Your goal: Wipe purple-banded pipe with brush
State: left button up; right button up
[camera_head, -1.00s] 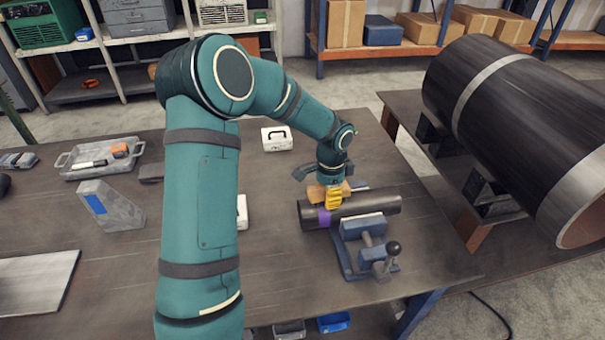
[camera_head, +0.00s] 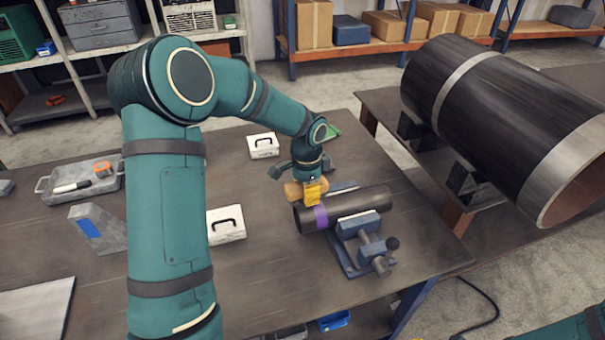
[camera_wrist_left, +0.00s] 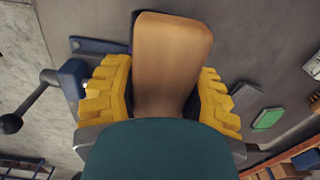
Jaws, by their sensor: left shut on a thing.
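The dark pipe (camera_head: 362,204) with a purple band (camera_head: 321,216) near its left end lies clamped in a blue vise (camera_head: 358,250) on the table. My left gripper (camera_head: 312,193), with yellow fingers, is shut on the wooden-backed brush (camera_head: 293,190), just above and behind the banded end of the pipe. In the left wrist view the brush (camera_wrist_left: 172,55) sits between the fingers of the gripper (camera_wrist_left: 165,88). The bristles are hidden, and I cannot tell whether they touch the pipe.
Two white cases (camera_head: 263,146) (camera_head: 226,226) stand on the table near my left arm. A grey tray (camera_head: 48,190) and an angled grey block (camera_head: 92,230) are at the left. A large banded pipe (camera_head: 515,115) rests on a second table at the right.

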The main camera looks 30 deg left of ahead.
pick_arm(q)
jog(key=shift+a+r+p, duration=0.1)
jog(key=shift+r+p, duration=1.1)
jog(key=shift+r, duration=0.9)
pick_arm(e)
jog(key=shift+s+a+r, duration=0.15)
jog(key=shift+a+r, duration=0.15)
jog(key=shift+r, duration=0.55)
jog(key=shift+s+a+r, duration=0.1)
jog(key=shift+a+r, duration=0.15)
jog(key=shift+r, duration=0.55)
pick_arm(q)
jog(key=shift+f, duration=0.15)
pick_arm(e)
jog(key=shift+f, duration=0.1)
